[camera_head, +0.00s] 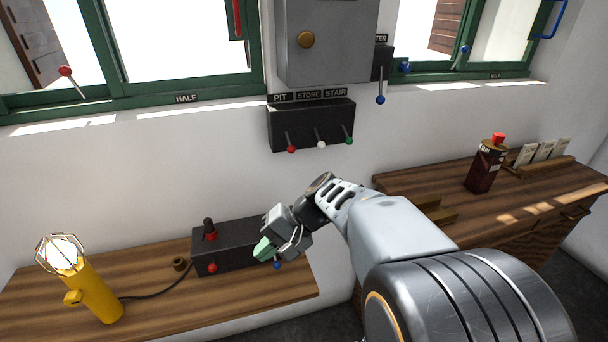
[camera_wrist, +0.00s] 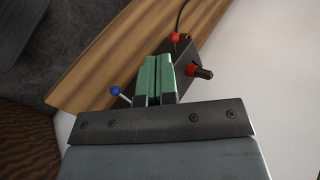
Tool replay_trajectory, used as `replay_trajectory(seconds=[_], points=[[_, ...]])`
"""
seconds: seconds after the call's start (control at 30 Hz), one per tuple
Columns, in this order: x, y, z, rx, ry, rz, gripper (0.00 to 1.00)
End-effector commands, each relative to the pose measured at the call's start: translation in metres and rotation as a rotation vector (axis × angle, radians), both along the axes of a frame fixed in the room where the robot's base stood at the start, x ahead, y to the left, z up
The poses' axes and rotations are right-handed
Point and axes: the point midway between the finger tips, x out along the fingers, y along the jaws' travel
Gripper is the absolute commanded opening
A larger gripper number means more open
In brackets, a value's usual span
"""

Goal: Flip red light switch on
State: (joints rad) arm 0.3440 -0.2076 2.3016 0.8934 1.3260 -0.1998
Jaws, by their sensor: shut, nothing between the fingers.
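A black switch box (camera_head: 318,125) labelled PIT, STORE and STAIR hangs on the white wall. Its red-tipped lever (camera_head: 290,148), white-tipped lever (camera_head: 321,143) and green-tipped lever (camera_head: 348,140) all point down. My gripper (camera_head: 264,249) is shut and empty, lower down and left of the switch box, at the lower black box (camera_head: 205,252) on the left bench. In the wrist view the green fingers (camera_wrist: 155,78) lie together in front of that box, between its blue knob (camera_wrist: 115,91) and its black-and-red knob (camera_wrist: 200,72). I cannot tell whether they touch it.
A yellow caged lamp (camera_head: 90,290) stands on the left bench (camera_head: 150,262), its cable running to the lower box. A dark bottle with a red cap (camera_head: 486,165) stands on the right bench. A grey cabinet (camera_head: 330,45) hangs above the switch box.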

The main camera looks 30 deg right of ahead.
Motion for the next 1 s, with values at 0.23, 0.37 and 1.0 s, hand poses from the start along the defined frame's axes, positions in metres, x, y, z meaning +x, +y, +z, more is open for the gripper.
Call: replay_trajectory(seconds=[0.23,0.37,1.0], points=[[0.082,-0.088,0.002,0.684,-0.245,-0.321,0.0],[0.098,-0.155,0.009,0.897,-0.458,-0.456,0.0],[0.088,-0.253,0.012,1.099,-0.812,-0.632,0.0]])
